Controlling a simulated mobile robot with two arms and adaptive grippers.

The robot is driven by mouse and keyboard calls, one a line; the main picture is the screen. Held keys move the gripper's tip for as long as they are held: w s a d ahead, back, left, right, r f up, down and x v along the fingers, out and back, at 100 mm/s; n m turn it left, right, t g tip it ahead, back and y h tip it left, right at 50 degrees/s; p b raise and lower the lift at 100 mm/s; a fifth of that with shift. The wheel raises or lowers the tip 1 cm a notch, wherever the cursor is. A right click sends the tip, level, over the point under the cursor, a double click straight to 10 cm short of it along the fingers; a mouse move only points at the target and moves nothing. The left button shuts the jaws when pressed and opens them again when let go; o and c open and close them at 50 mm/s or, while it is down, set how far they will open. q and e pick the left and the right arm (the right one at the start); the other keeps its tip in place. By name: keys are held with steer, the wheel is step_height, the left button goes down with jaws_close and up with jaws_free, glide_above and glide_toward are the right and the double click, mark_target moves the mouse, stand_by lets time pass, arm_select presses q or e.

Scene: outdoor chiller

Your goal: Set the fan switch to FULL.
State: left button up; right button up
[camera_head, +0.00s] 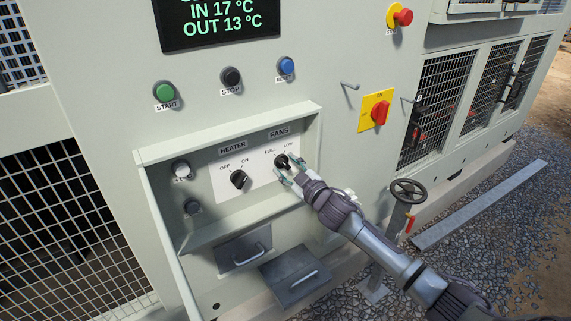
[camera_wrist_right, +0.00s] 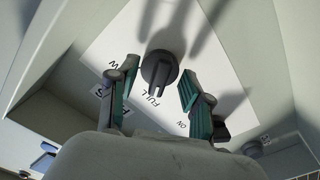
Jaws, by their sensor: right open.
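The fan switch is a black rotary knob (camera_head: 281,161) under the FANS label, on a white plate (camera_head: 227,187). In the right wrist view the knob (camera_wrist_right: 159,68) is seen close up, with its raised ridge pointing down the picture, its end close beside the FULL lettering. The LOW lettering is at the left, partly hidden by a finger. My right gripper (camera_head: 290,173) is open in front of the knob. In the wrist view its fingers (camera_wrist_right: 158,92) lie to either side of the ridge's lower end, apart from it. My left gripper is not in view.
The black heater knob (camera_head: 239,179) is left of the fan knob. The panel sits in a recess with a raised frame (camera_head: 235,130). A red-and-yellow rotary switch (camera_head: 379,112) and a handwheel (camera_head: 408,191) are to the right. Green, black and blue buttons are above.

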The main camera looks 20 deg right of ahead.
steer(key=shift+o, duration=1.3)
steer(key=shift+s, duration=0.1)
steer(key=shift+s, duration=0.35)
steer(key=s+d+p, duration=0.1)
steer(key=s+p, duration=0.1)
steer(key=s, duration=0.4)
